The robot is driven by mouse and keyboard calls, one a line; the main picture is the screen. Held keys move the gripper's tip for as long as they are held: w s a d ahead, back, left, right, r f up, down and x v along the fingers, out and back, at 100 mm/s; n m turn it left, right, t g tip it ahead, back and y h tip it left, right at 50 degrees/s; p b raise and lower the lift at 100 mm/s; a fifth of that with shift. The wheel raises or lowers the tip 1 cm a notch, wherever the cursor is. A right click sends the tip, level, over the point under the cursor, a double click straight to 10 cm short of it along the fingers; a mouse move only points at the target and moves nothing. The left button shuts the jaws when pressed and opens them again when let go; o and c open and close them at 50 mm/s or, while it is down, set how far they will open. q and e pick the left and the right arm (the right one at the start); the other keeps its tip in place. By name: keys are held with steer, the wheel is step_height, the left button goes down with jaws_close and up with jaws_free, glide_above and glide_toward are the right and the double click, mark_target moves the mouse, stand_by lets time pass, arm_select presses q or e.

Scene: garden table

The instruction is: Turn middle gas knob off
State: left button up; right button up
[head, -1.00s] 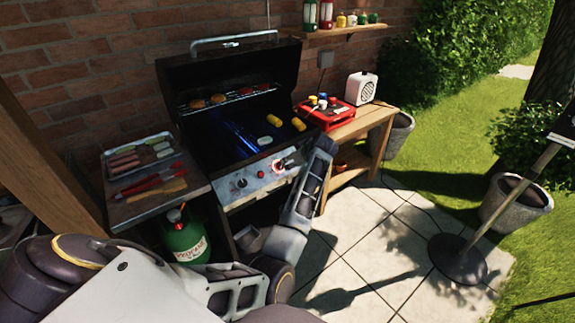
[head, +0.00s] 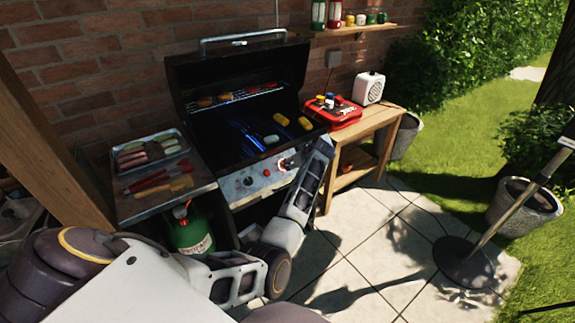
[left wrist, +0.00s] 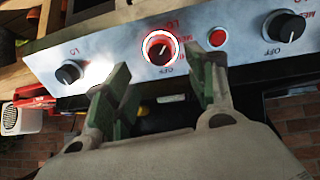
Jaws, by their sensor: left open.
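The grill's control panel (head: 262,178) faces me below the open grill. My left gripper (left wrist: 158,72) is open and empty. Its green-padded fingertips stand apart in front of the panel, just below the middle knob in the wrist view, one to each side and not closed around it. My right gripper is not in view.
Black knobs flank the middle one, a left (left wrist: 69,72) and a right (left wrist: 285,27) in the wrist view, with a red button (left wrist: 217,38) beside it. A side shelf holds a food tray (head: 150,152) and tongs; a green gas bottle (head: 190,232) stands below. A wooden table (head: 372,122) is at right.

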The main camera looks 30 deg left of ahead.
mark_target(287, 165)
arm_select(q)
steer(key=shift+x, duration=3.75)
steer(key=shift+w+a+f, duration=0.15)
steer(key=shift+a+f, duration=0.1)
steer(key=shift+f, duration=0.05)
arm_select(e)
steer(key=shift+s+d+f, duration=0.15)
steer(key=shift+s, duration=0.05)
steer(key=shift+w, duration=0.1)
arm_select(q)
steer(key=c, duration=1)
steer(key=shift+c, duration=0.2)
